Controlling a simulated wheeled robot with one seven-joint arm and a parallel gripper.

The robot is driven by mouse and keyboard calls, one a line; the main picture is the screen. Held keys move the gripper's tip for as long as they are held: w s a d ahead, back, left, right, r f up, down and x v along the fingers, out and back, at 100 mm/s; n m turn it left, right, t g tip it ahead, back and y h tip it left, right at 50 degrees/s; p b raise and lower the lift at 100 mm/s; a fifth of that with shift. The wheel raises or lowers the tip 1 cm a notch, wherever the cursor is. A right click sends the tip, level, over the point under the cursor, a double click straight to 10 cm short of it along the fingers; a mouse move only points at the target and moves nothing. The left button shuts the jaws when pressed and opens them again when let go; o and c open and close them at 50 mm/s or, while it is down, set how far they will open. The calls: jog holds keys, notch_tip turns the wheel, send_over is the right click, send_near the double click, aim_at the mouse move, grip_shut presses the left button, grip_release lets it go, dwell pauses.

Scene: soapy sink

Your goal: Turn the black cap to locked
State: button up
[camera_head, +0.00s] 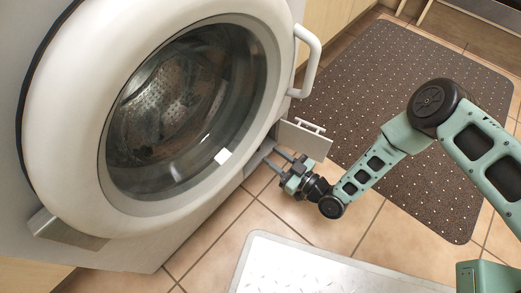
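My gripper (271,155) reaches toward the low front corner of the washing machine (66,148), beside an open flap (305,140). Its two fingers run parallel with a gap between them. The fingertips are at the machine's lower edge, and I cannot tell whether they touch or hold anything. The black cap is not visible; the machine's round door and my gripper block the view of that spot.
The washing machine's large round door (70,110) is shut, with a white handle (308,60) above the flap. A brown dotted mat (400,75) lies behind my arm. A pale metal tray-like surface (300,265) is in front. Tiled floor (235,235) lies between.

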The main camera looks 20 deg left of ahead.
jog(key=b+x, duration=0.2)
jog(key=x, duration=0.4)
grip_shut()
